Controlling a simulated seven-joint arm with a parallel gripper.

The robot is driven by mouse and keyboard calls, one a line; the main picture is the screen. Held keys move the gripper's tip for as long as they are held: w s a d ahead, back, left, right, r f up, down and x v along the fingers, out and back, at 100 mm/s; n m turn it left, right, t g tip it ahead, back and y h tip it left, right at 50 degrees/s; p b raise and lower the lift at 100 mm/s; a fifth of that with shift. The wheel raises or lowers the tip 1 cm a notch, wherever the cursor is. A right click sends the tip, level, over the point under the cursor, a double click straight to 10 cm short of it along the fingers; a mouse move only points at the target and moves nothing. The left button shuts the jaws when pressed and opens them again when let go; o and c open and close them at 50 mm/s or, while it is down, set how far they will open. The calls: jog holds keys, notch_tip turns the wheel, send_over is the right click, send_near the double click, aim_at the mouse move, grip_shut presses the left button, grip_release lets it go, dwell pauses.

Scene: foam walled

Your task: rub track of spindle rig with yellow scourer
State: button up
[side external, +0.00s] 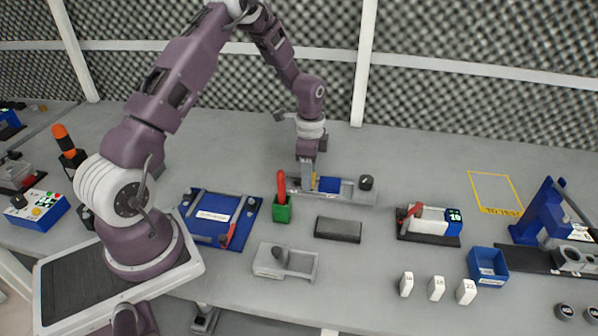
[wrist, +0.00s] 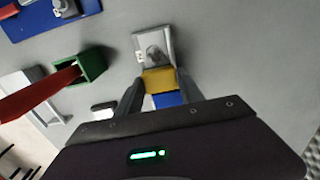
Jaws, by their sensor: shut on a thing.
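The yellow scourer (wrist: 158,80) is pinched between the two fingers of my gripper (wrist: 157,88) in the wrist view. In the side view my gripper (side external: 309,184) points down over the left part of a long grey rig (side external: 350,198) with a blue part (side external: 330,185) and a dark knob (side external: 366,183) at its right end. I take this rig as the spindle rig. In the wrist view its grey end with the knob (wrist: 154,50) shows beyond the scourer, and blue shows on the near side. The fingers hide part of the rig; I cannot tell whether the scourer touches the track.
A green cup (side external: 282,210) with a red-handled tool stands close to the left of my gripper. A blue board (side external: 215,219) lies further left. A dark block (side external: 338,230) and a grey fixture (side external: 286,263) lie in front. The table behind the rig is clear.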

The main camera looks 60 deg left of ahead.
jog(key=shift+s+a, duration=2.35)
notch_tip(320, 180, up, 8)
jog(key=shift+f, duration=0.1)
